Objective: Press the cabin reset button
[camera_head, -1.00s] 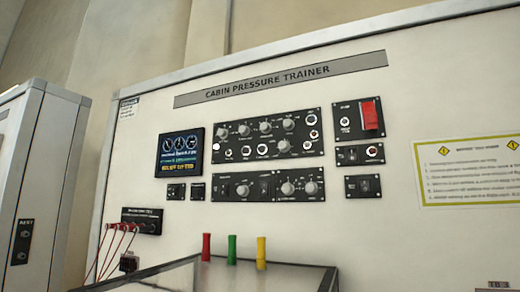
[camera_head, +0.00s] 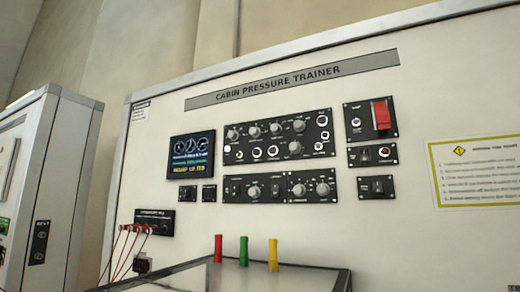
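The cabin pressure trainer panel (camera_head: 290,95) is a white upright board titled "CABIN PRESSURE TRAINER". It carries a black panel of knobs (camera_head: 279,137), a second knob panel (camera_head: 281,187) below it, and a small screen (camera_head: 192,155). A red guarded switch (camera_head: 382,114) sits on a black plate at the right. Small switch plates (camera_head: 372,155) lie under it. The labels are too small to read, so I cannot tell which control is the cabin reset button. Neither of my grippers shows in the head view.
A table (camera_head: 300,281) stands in front of the panel, with red (camera_head: 218,248), green (camera_head: 244,251) and yellow (camera_head: 273,255) upright pieces along it. Red cables (camera_head: 122,250) hang from a socket box (camera_head: 154,222). A white cabinet (camera_head: 45,190) stands at the left.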

